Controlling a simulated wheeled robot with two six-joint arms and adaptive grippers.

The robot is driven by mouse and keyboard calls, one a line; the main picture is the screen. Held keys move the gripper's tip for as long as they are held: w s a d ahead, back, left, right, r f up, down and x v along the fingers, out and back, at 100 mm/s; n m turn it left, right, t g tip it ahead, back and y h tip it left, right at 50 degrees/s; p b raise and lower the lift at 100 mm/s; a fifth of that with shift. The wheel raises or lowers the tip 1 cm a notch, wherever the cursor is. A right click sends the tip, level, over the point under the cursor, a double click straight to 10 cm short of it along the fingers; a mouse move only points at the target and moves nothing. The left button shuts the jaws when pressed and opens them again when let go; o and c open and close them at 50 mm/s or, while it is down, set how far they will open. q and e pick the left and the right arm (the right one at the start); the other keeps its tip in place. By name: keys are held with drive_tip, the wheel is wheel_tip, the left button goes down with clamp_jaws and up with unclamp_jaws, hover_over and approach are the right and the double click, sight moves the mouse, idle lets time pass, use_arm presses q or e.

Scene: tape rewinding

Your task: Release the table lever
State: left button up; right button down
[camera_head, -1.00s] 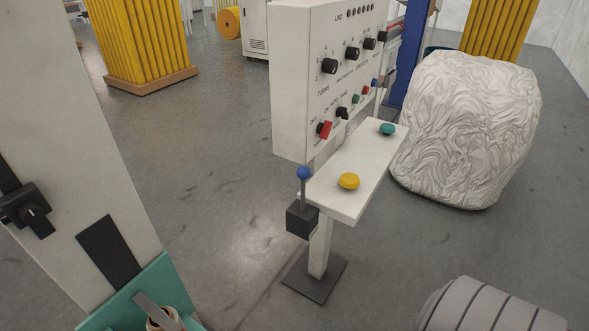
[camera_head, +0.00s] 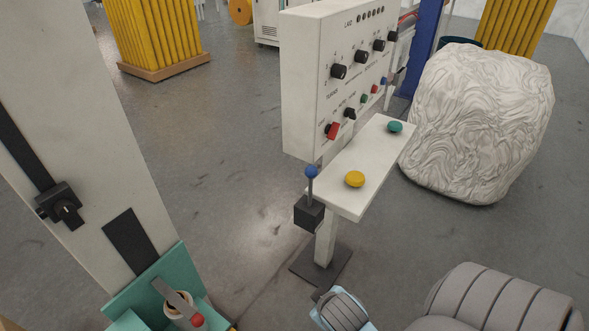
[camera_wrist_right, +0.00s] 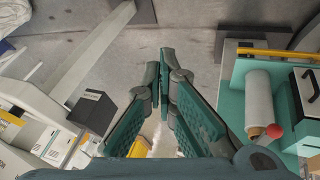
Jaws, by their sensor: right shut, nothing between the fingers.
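A lever with a blue ball knob (camera_head: 312,171) rises nearly upright from a black box (camera_head: 309,212) at the near edge of a white button table (camera_head: 362,197). A black box (camera_wrist_right: 92,108) also shows in the right wrist view, without a visible knob. A second lever with a red ball (camera_head: 197,320) is on the teal machine; its red ball also shows in the right wrist view (camera_wrist_right: 274,131). My right gripper (camera_wrist_right: 168,62) is shut and empty, between the black box and the teal machine, apart from both levers. My left gripper is out of view.
A control panel (camera_head: 300,80) stands over the button table, which carries a yellow button (camera_head: 355,179) and a green button (camera_head: 395,127). A large wrapped bale (camera_head: 480,120) stands at right. The teal machine (camera_head: 145,290) and its pale column are at left. Open floor lies between.

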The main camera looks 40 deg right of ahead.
drive_tip(key=w+d+r+n+t+h, duration=0.1)
drive_tip(key=w+d+r+t+h, duration=0.1)
drive_tip(key=w+d+r+h, duration=0.3)
drive_tip(key=w+d+r+n+t+h, duration=0.1)
drive_tip(key=w+r+n, duration=0.1)
drive_tip(key=w, duration=0.5)
drive_tip(key=n+t+h, duration=0.2)
drive_tip(key=n+t, duration=0.3)
drive_tip(key=n, duration=0.2)
approach(310, 190)
drive_tip(key=w+a+r, duration=0.6)
drive_tip(key=w, duration=0.1)
drive_tip(key=shift+s+d+f+g, duration=0.15)
drive_tip(key=shift+s+f+g, duration=0.05)
drive_tip(key=shift+s+g, duration=0.1)
drive_tip(key=shift+d, duration=0.1)
drive_tip(key=x, duration=1)
drive_tip(key=s, duration=0.1)
drive_tip(key=s+d+p, duration=0.1)
drive_tip(key=s+d+r+p, duration=0.1)
drive_tip(key=shift+s, duration=0.35)
drive_tip(key=shift+w+a, duration=0.1)
